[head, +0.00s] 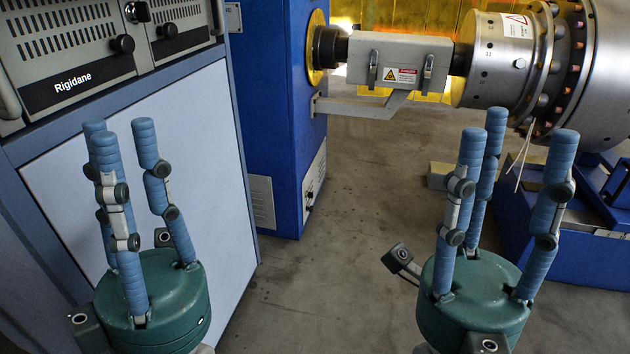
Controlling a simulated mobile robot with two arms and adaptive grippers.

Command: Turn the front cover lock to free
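No part is marked as the front cover lock, and I cannot tell which it is. A grey cover box (400,58) with two metal latches (428,68) and a danger label encloses the shaft at the top centre. A grey cabinet panel marked Rigidane (65,84) at the upper left carries round black knobs (122,44) and a small dark lock-like fitting (137,12). My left gripper (120,132) is open and empty, fingers upright, in front of the cabinet's white lower panel. My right gripper (517,132) is open and empty, fingers upright, at the lower right, apart from the machine.
A blue machine housing (275,130) stands right of the cabinet. A large metal rotor drum (500,60) with a bolted flange is at the upper right, above a blue base (570,235). Grey floor (330,250) is clear between my grippers.

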